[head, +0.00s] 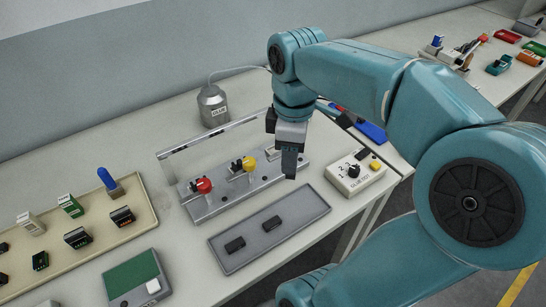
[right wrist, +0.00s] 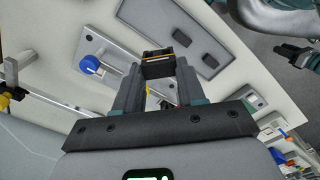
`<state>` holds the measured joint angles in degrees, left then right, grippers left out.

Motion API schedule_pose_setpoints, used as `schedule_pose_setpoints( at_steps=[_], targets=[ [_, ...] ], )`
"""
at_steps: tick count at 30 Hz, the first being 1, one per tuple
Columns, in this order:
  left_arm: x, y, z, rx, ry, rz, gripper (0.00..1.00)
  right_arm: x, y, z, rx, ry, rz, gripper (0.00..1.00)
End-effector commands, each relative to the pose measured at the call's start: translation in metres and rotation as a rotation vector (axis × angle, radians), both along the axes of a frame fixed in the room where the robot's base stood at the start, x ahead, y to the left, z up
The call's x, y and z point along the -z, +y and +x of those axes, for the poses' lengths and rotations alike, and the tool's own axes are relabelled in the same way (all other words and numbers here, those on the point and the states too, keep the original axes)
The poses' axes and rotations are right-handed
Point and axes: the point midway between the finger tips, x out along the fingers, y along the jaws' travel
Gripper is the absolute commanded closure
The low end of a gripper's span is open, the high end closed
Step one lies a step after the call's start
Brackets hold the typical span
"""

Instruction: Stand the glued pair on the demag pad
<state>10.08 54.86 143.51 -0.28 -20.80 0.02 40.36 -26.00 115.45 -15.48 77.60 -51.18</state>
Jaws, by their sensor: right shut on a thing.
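My right gripper (head: 289,172) points down over the right end of the grey fixture bar (head: 215,205). In the right wrist view its fingers (right wrist: 158,85) are shut on a small dark block with a thin yellow line (right wrist: 158,68), which I take for the glued pair. In the head view the fingers mostly hide that block. It is held up, apart from the table. A green-topped pad with a white corner label (head: 131,277), possibly the demag pad, lies at the front left with its top clear.
The fixture bar carries a red knob (head: 203,186) and a yellow knob (head: 248,163); a blue knob (right wrist: 90,64) shows in the wrist view. A grey tray (head: 225,257) holds two black pieces. A beige tray (head: 148,226), glue pot (head: 213,108) and dial box (head: 345,183) stand around.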

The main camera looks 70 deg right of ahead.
Motion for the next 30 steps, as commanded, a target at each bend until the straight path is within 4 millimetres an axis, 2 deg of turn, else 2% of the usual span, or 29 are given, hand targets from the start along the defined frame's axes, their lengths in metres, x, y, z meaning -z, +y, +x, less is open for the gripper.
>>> schedule_pose_setpoints(
  at_steps=[3,8,30],
  targets=[
    [0.003,0.000,0.000,0.000,0.000,0.000,0.57,0.002,-0.004,-0.006,0.030,0.001,0.000,0.91],
    [0.000,0.000,0.000,0.000,0.000,0.000,0.57,0.002,-0.001,-0.003,0.033,-0.001,0.001,0.91],
    [-0.025,0.000,0.000,0.000,0.000,0.000,0.57,0.001,0.050,0.041,0.030,0.001,0.002,0.91]
  ],
)
